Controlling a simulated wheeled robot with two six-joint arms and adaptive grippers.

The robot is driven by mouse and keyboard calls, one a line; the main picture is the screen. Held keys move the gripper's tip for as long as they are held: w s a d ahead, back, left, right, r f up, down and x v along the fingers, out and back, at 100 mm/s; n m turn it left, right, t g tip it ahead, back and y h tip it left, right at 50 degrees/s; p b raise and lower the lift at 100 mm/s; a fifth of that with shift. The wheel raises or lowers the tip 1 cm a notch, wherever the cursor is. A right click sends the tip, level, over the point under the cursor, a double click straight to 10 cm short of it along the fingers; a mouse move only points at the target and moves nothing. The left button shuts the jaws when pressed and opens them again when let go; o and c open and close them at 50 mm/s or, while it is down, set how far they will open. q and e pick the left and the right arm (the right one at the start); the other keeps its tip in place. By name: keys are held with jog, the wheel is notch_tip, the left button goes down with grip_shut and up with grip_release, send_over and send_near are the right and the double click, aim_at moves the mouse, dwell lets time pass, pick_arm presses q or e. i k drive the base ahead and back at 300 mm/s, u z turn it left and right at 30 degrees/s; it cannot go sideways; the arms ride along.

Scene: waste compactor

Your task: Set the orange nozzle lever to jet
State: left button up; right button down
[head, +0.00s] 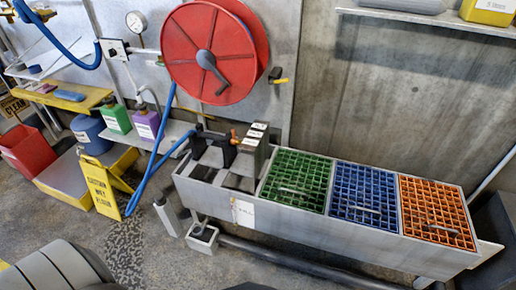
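A small orange lever (234,137) sits by a black nozzle (207,143) above the left end of the grey trough. A blue hose (160,160) runs from the red hose reel (214,52) toward the nozzle. Just right of the lever stands a grey block (252,150) with several small white labels on top, too small to read. I cannot tell which label the lever points at. Neither of my grippers shows in the head view.
The grey trough (300,232) holds green (296,180), blue (364,194) and orange (436,211) grates. A yellow floor sign (101,187) and red bin (28,150) stand left. Green and purple jugs (146,124) sit on a shelf. Floor in front is mostly open.

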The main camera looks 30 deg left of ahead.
aim_at(234, 140)
jog(key=z, duration=0.3)
jog(key=k, duration=0.3)
jog(key=u, duration=1.05)
jog(key=i, duration=0.8)
jog(key=u, duration=0.3)
